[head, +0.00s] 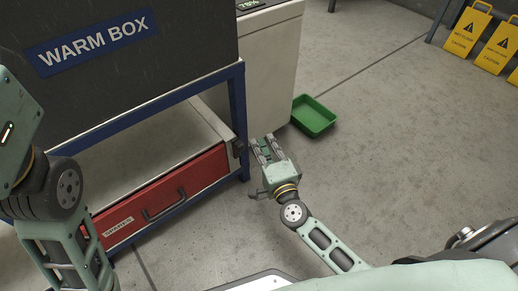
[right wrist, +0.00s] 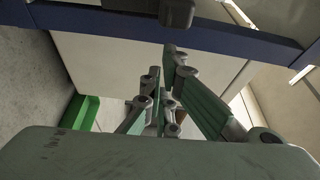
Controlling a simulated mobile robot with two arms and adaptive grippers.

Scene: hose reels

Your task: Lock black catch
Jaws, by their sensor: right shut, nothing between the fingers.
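The black catch (head: 238,147) is a small dark block on the blue frame post, at the right end of the red drawer. A dark block that looks like it also shows at the top of the right wrist view (right wrist: 178,12), on a blue bar. I cannot tell whether it is locked. My right gripper (head: 263,146) is shut and empty, just right of the catch in the picture, with a small gap seen between them. Its fingers (right wrist: 162,78) lie below the blue bar in the right wrist view. My left arm shows at the left edge, but its gripper is out of view.
The red drawer (head: 165,196) with a dark handle sits under the dark warm box (head: 125,50), inside a blue frame (head: 238,100). A pale cabinet (head: 275,75) stands behind. A green tray (head: 313,116) is on the floor. Yellow caution signs (head: 470,32) stand far right. Floor between is clear.

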